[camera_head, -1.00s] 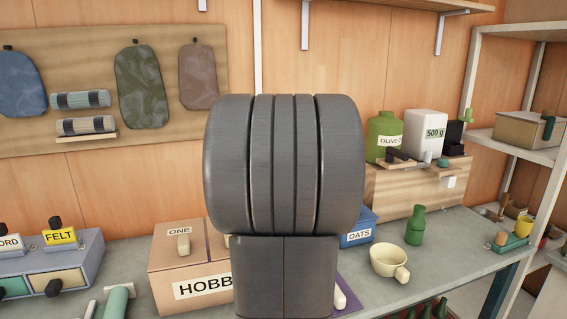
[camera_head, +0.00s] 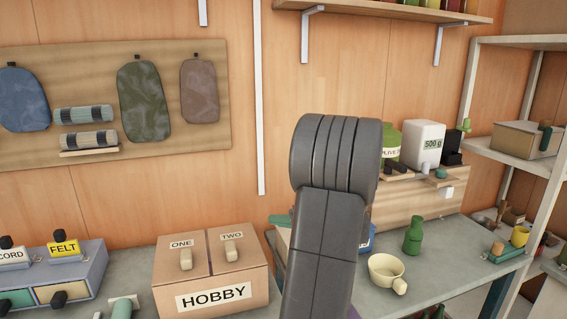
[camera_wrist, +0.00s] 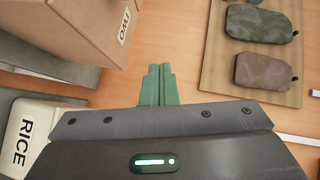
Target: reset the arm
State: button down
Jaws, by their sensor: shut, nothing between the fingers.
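My gripper (camera_wrist: 159,70) shows in the wrist view as two green fingers pressed together, with nothing between them. It is in the air, apart from the things around it. In the head view my dark grey arm stands in front of the bench, right of the HOBBY box. A green tip, probably of my gripper (camera_head: 281,221), pokes out left of the arm. The arm hides most of the gripper and part of the bench behind it.
The HOBBY box (camera_head: 213,299) with lids ONE and TWO stands left of my arm. To the right are a cream cup (camera_head: 384,270), a green bottle (camera_head: 413,236) and a shelf rack (camera_head: 470,80). A RICE container (camera_wrist: 25,140) shows in the wrist view.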

jog(key=shift+w+d+f+m+y+p, duration=0.15)
jog(key=shift+d+f+m+y+p, duration=0.1)
jog(key=shift+d+m+y+p, duration=0.15)
jog(key=shift+w+d+f+m+y+p, duration=0.15)
jog(key=shift+d+f+m+y+p, duration=0.15)
jog(key=shift+d, duration=0.2)
